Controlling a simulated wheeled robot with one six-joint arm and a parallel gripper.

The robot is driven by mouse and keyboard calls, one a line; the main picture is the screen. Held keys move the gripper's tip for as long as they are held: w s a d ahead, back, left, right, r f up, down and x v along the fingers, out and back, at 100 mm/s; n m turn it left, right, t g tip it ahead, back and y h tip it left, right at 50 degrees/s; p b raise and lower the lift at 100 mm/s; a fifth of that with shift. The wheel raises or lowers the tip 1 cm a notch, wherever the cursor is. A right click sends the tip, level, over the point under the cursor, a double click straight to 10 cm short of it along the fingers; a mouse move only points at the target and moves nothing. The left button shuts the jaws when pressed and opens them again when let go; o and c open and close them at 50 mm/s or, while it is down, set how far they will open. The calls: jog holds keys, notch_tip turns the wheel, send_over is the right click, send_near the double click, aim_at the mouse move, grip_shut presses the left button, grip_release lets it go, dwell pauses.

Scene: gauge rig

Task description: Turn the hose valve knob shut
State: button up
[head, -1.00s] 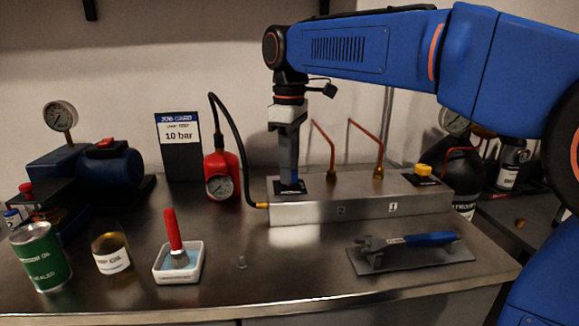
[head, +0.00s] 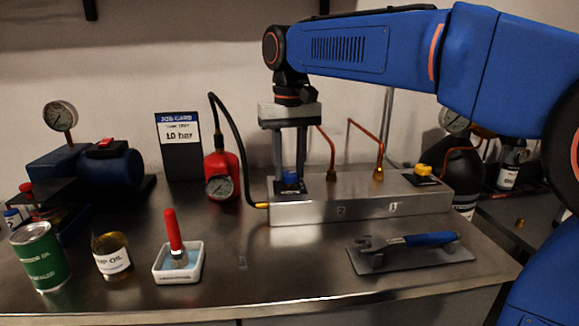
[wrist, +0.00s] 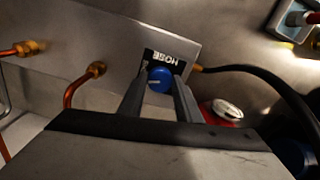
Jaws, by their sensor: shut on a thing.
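The blue hose valve knob (head: 291,178) stands on a black plate at the left end of the steel manifold block (head: 330,209). My gripper (head: 289,176) points straight down over it, its two fingers on either side of the knob. In the wrist view the blue knob (wrist: 160,79) sits between the fingertips of my gripper (wrist: 160,88), beside the HOSE label (wrist: 165,58). The fingers are shut on the knob. The black hose (head: 233,136) joins the block's left end.
A yellow knob (head: 424,169) stands at the block's right end. Copper pipes (head: 331,150) rise behind my gripper. A red bottle with a gauge (head: 221,173) stands to the left. A blue-handled wrench (head: 420,240) lies on a grey tray in front. The bench between brush dish and tray is mostly clear.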

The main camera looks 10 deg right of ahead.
aim_at(290, 173)
jog(key=shift+m, duration=1.8)
jog(key=shift+o, duration=0.2)
jog(key=shift+c, duration=0.2)
jog(key=o, duration=1.1)
jog(key=shift+r, duration=0.15)
notch_tip(290, 173, up, 17)
jog(key=shift+r, duration=0.1)
jog(key=shift+s, duration=0.1)
